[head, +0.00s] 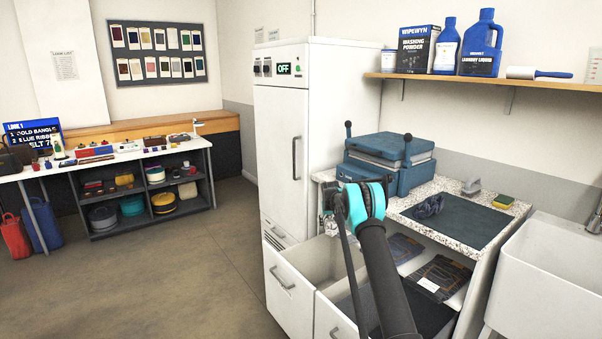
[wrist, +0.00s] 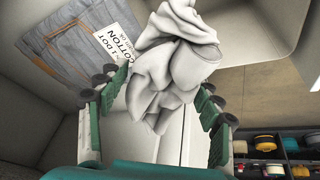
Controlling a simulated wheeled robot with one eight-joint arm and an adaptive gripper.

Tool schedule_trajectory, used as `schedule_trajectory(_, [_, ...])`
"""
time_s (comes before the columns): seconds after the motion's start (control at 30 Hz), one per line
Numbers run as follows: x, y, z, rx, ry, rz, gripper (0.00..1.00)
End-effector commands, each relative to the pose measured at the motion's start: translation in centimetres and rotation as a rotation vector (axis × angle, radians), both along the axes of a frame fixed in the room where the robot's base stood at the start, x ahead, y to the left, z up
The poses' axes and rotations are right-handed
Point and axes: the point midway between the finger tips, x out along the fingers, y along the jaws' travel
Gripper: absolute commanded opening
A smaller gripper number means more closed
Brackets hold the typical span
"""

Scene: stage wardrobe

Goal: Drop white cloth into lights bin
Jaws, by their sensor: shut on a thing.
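A crumpled white cloth (wrist: 172,62) hangs between the teal fingers of my gripper (wrist: 160,100) in the wrist view. The fingers are closed on it from both sides, and loose folds stick out beyond the tips. Pale bin walls (wrist: 262,22) show past the cloth in the wrist view. In the head view, an open pale bin (head: 312,262) pulls out below the counter, beside the white cabinet. No label naming the lights bin is readable. My arm hides most of my gripper in the head view.
A folded grey garment (wrist: 70,45) with a cotton label lies beside the cloth in the wrist view. The counter holds a blue case (head: 385,165), a dark mat (head: 460,222) and a dark blue cloth (head: 429,206). A sink (head: 550,265) stands right.

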Motion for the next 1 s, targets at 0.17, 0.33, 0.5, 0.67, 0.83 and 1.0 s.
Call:
schedule_trajectory(0.17, [0.0,0.0,-2.1,0.000,0.000,0.000,0.49])
schedule_trajectory(0.33, [0.0,0.0,-3.3,0.000,0.000,0.000,0.49])
schedule_trajectory(0.5, [0.0,0.0,-3.5,0.000,0.000,0.000,0.49])
schedule_trajectory(0.67, [0.0,0.0,-3.5,0.000,0.000,0.000,0.72])
schedule_trajectory(0.83, [0.0,0.0,-3.5,0.000,0.000,0.000,0.90])
schedule_trajectory(1.0, [0.0,0.0,-3.5,0.000,0.000,0.000,0.90])
